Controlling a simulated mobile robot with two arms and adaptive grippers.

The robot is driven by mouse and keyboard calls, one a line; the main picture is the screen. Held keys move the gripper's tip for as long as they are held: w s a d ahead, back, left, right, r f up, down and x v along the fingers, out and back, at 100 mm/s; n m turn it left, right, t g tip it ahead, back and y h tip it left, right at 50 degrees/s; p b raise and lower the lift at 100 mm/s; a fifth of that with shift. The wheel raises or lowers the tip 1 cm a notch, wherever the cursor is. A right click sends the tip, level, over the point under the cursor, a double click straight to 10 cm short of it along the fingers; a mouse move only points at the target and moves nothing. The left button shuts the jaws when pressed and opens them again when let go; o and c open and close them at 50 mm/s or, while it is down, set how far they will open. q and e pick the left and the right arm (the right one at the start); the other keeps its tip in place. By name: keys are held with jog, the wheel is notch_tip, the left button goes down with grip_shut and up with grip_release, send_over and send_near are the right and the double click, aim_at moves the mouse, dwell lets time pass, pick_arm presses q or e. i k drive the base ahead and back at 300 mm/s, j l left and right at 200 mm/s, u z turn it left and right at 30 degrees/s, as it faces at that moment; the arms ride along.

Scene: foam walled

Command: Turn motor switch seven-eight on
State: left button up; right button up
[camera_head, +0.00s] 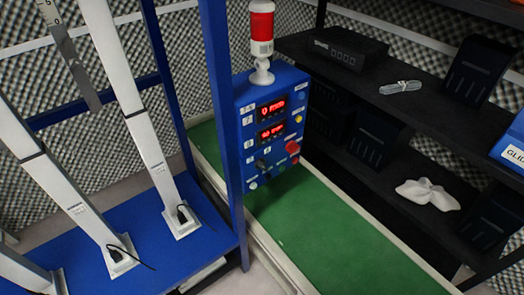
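A blue control box (270,128) with a red and white signal lamp (262,30) on top stands in the middle of the head view, beside a blue post. Its face has two lit red displays (271,107), a red button (292,147), small coloured buttons and a black knob-like switch (262,164) at lower left. The labels are too small to read surely, so I cannot tell which control is motor switch seven-eight or how it is set. Neither of my grippers is in view.
A blue frame (215,85) with white upright columns (135,105) and black cables stands at left. A green conveyor surface (330,235) runs below the box. Black shelves at right hold dark bins (478,72), a clear item (400,87) and a white crumpled item (428,194).

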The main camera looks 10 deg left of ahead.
aim_at(291, 146)
jog(key=k+l+z, duration=0.75)
jog(key=l, duration=0.25)
